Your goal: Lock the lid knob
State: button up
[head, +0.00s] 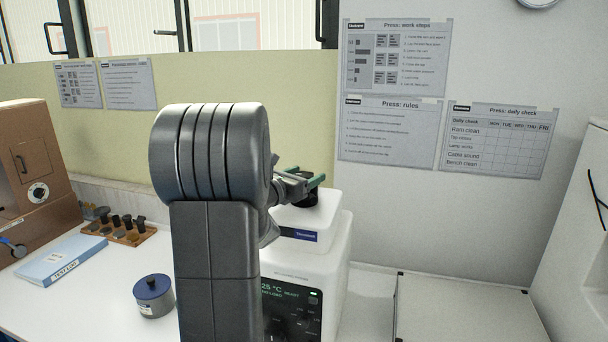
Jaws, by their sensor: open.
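The white press (337,262) stands on the bench behind my arm, its left side hidden by the arm. Its white lid (325,217) is down on the body. A dark knob (309,197) sits on top of the lid, partly covered by the gripper. My gripper (305,177) is at the knob, with its green-tipped fingers spread apart. From this view I cannot tell whether the fingers touch the knob or are just above it. The press display (290,300) is lit and shows 25 °C, with a green light at its upper right.
A blue-lidded jar (153,296), a blue test log binder (62,262) and a wooden rack (120,232) of dark tools stand on the bench at left. A brown cabinet (35,165) is at far left. A pale flat panel (465,310) lies at right. Posters hang behind.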

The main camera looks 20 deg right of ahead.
jog(key=c, duration=1)
jog(key=shift+a+r+m+g+h+p, duration=0.1)
jog(key=shift+m+g+h+p, duration=0.2)
jog(key=shift+m+g+h, duration=0.6)
jog(key=shift+m+g, duration=0.6)
jog(key=shift+g, duration=0.6)
jog(key=o, duration=1)
